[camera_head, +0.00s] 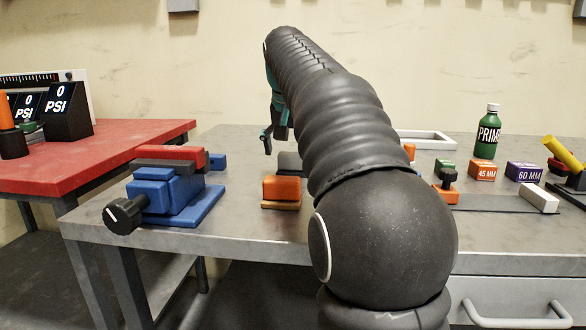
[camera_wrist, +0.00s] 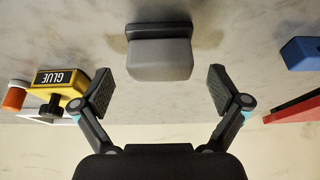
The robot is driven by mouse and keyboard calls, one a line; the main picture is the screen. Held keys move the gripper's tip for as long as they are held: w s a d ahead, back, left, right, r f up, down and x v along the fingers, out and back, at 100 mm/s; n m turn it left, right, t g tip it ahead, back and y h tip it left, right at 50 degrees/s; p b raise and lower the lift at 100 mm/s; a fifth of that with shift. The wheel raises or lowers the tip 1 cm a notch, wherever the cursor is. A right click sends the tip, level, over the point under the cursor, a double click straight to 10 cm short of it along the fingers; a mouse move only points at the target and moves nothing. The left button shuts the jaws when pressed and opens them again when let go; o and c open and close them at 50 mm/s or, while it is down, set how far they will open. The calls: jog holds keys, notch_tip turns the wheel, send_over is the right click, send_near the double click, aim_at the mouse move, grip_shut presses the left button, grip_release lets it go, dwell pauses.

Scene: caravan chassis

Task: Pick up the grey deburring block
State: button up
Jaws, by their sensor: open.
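The grey deburring block (camera_wrist: 160,58) stands on the metal bench, with a darker base strip, in the upper middle of the wrist view. In the head view the block (camera_head: 289,163) is partly hidden by my arm. My gripper (camera_wrist: 161,88) is open and empty. Its two fingers are spread to the left and right of the block's line, and the block lies just beyond the fingertips, apart from them. In the head view my gripper (camera_head: 267,137) hangs above the bench near the block, mostly hidden by my arm.
An orange block (camera_head: 282,191) stands in front of the grey one. A blue vise (camera_head: 168,190) is to the left. A yellow glue container (camera_wrist: 66,90) shows in the wrist view. A green bottle (camera_head: 487,135) and several small blocks stand at the right.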

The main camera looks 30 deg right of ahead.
aim_at(296, 152)
jog(key=shift+x, duration=0.85)
jog(key=shift+r, duration=0.1)
jog(key=shift+c, duration=0.3)
jog(key=c, duration=1.2)
jog(key=shift+r, duration=0.1)
jog(key=shift+c, duration=0.2)
jog(key=shift+r, duration=0.5)
jog(key=r+p, duration=0.1)
jog(key=r, duration=0.1)
jog(key=d+r, duration=0.1)
jog(key=shift+r+p, duration=0.35)
jog(key=shift+r, duration=0.05)
jog(key=s+d+r, duration=0.1)
jog(key=d+r, duration=0.5)
jog(key=d, duration=0.4)
jog(key=shift+d, duration=0.35)
